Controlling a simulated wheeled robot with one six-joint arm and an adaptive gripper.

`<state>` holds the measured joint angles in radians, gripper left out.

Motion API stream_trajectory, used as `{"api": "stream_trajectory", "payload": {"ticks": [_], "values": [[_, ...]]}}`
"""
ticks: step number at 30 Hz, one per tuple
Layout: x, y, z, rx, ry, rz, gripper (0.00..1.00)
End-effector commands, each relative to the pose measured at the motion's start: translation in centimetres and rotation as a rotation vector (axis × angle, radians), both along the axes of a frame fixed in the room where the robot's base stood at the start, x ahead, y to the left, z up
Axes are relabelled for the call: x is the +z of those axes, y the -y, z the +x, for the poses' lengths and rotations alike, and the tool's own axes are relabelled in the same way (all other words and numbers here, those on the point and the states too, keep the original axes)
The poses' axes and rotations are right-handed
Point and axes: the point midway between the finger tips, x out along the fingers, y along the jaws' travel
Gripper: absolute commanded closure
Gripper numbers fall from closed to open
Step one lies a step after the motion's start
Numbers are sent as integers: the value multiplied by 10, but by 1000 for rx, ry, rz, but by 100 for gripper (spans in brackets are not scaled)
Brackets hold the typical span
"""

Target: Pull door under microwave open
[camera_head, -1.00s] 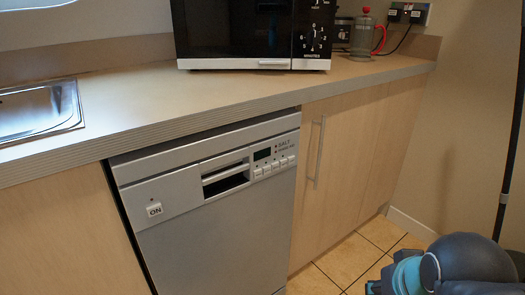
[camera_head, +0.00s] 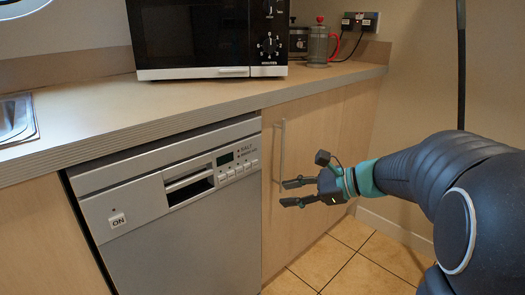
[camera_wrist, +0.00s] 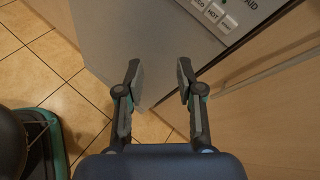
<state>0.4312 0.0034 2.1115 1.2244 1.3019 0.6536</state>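The microwave (camera_head: 208,38) stands on the counter. Below it is a silver dishwasher door (camera_head: 185,225) with a recessed handle slot (camera_head: 190,185), closed. Right of the dishwasher is a closed wooden cupboard door (camera_head: 305,150) with a vertical bar handle (camera_head: 282,150). In the wrist view the dishwasher (camera_wrist: 150,40) is ahead and the bar handle (camera_wrist: 265,72) is at the right. My gripper (camera_head: 284,193) is open and empty, in front of the cupboard door near the lower end of the bar handle. In the wrist view the fingers (camera_wrist: 160,80) are apart with nothing between them.
The counter (camera_head: 100,110) runs above the doors, with a sink (camera_head: 16,118) at the left. A red-handled glass press (camera_head: 319,45) and a wall socket (camera_head: 360,21) are at the back right. The tiled floor (camera_head: 365,275) is clear in front of the cupboard.

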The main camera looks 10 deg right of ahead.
Motion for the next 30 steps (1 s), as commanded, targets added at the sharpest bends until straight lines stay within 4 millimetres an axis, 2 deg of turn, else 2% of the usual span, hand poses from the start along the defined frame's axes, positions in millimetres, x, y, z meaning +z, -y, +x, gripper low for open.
{"api": "stream_trajectory", "payload": {"ticks": [1, 3, 6, 9, 13, 17, 30], "values": [[-1, 18, 21, -69, -32, 105, 63], [4, 41, 44, -150, -62, 241, 63], [10, 72, 70, -238, -86, 400, 63], [13, 96, 85, -296, -99, 513, 63], [15, 112, 96, -332, -103, 585, 63], [16, 109, 103, -338, -103, 602, 63], [16, 51, 154, -334, -104, 597, 63]]}}
